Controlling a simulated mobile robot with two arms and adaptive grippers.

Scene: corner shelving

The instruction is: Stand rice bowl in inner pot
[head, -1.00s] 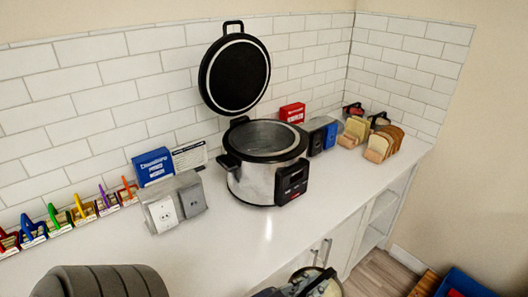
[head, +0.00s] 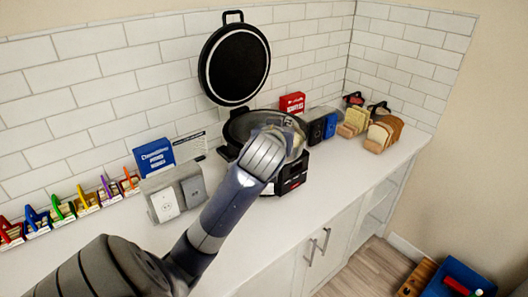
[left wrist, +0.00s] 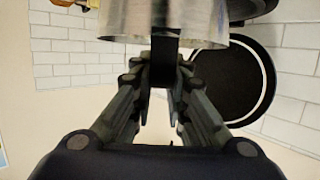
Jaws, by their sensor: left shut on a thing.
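The cooker (head: 293,186) with its inner pot (head: 238,128) stands on the counter, its black lid (head: 234,65) raised. My left gripper (head: 266,152) is over the pot's front right, hiding much of it. It is shut on a shiny round bowl, the rice bowl (head: 297,137), over the pot's right side. In the left wrist view the bowl (left wrist: 190,22) shows as a metallic wall with a flared rim between the fingertips (left wrist: 164,62). I cannot tell whether it touches the pot. The lid (left wrist: 232,88) also shows there. My right gripper is not in view.
Left of the cooker are outlet blocks (head: 177,195), a blue box (head: 153,156) and a row of coloured clips (head: 60,206). A red box (head: 292,103), a blue and black item (head: 323,124) and bread (head: 383,133) are to the right. The front counter is clear.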

